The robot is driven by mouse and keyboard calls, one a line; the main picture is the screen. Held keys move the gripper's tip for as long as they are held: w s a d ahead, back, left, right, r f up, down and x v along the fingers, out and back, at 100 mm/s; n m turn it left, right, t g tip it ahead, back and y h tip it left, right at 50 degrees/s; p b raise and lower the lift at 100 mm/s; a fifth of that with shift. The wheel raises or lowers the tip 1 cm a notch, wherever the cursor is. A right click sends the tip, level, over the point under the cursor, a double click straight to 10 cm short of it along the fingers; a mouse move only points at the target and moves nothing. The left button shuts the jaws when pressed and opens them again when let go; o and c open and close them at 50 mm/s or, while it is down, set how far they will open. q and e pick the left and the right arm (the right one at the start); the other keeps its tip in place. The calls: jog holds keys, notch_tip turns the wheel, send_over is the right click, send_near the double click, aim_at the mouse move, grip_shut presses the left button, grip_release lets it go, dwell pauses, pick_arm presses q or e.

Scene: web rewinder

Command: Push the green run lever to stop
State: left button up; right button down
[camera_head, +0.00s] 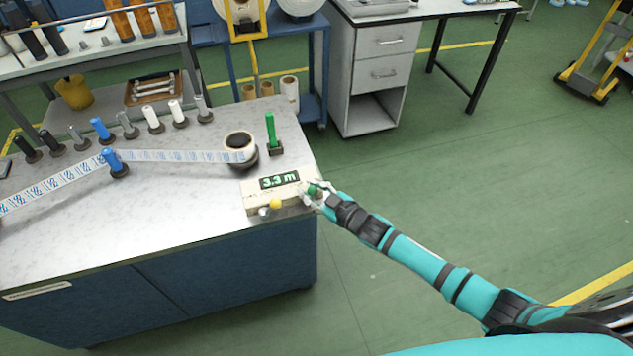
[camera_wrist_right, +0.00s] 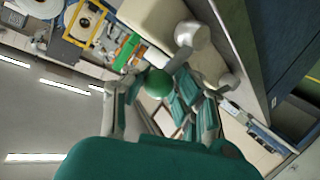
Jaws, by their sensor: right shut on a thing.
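The control box (camera_head: 262,197) with a "3.3 m" display sits at the right front corner of the grey bench. My right gripper (camera_head: 315,194) is at its right end, shut on a round green knob (camera_head: 312,189), which I take for the green run lever's end. In the right wrist view the green knob (camera_wrist_right: 158,82) lies between the gripper's fingers (camera_wrist_right: 160,100); the lever's stem is hard to make out. A separate upright green bar (camera_head: 271,132) stands behind the box on a dark base. My left gripper is not in view.
A yellow knob (camera_head: 275,204) is on the box front. A roll (camera_head: 239,147) with printed web stands behind the box, with a blue roller (camera_head: 114,162) along the web. Several spindles line the back. Green floor (camera_head: 430,200) right of the bench is clear.

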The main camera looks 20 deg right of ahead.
jog(key=shift+a+n+h+p, duration=0.25)
jog(key=shift+n+h+p, duration=0.25)
jog(key=shift+n+p, duration=0.2)
jog(key=shift+a+f+n+g+h+p, duration=0.15)
jog(key=shift+a+n+g+h+p, duration=0.2)
jog(key=shift+a+n+h, duration=0.2)
jog(key=shift+a+f+n+h, duration=0.15)
jog(key=shift+a+n+h, duration=0.15)
jog(key=shift+n, duration=0.25)
jog(key=shift+a+f+n+h+p, duration=0.35)
jog(key=shift+a+n+h, duration=0.1)
jog(key=shift+n+h, duration=0.4)
jog(key=shift+r, duration=0.1)
